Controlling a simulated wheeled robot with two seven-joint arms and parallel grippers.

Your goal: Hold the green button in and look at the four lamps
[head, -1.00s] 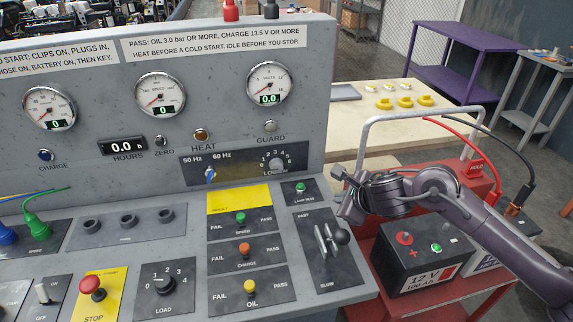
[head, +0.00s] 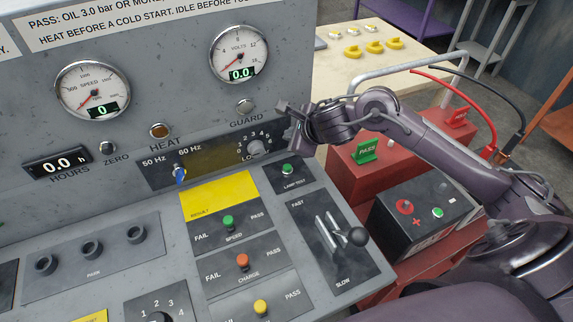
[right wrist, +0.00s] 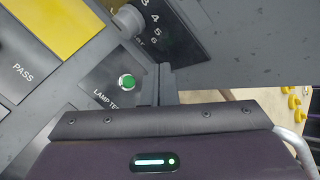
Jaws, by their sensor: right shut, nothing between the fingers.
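The green LAMP TEST button (head: 288,170) sits on a small dark plate on the sloping panel; it also shows in the right wrist view (right wrist: 127,82). My right gripper (head: 286,116) is shut and empty. In the head view it appears just above the button, and in the right wrist view its closed fingertips (right wrist: 166,84) are just right of the button, with no visible contact. The HEAT lamp (head: 158,131) is dull amber and the GUARD lamp (head: 245,106) is grey; neither looks lit. Other lamps are out of view now. My left gripper is not in view.
The LOAD selector knob (head: 256,147) is just left of my right gripper. A speed lever (head: 355,236) stands below the button. A battery (head: 415,215) and a red box with a green PASS tag (head: 366,149) stand at the right, under my right arm.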

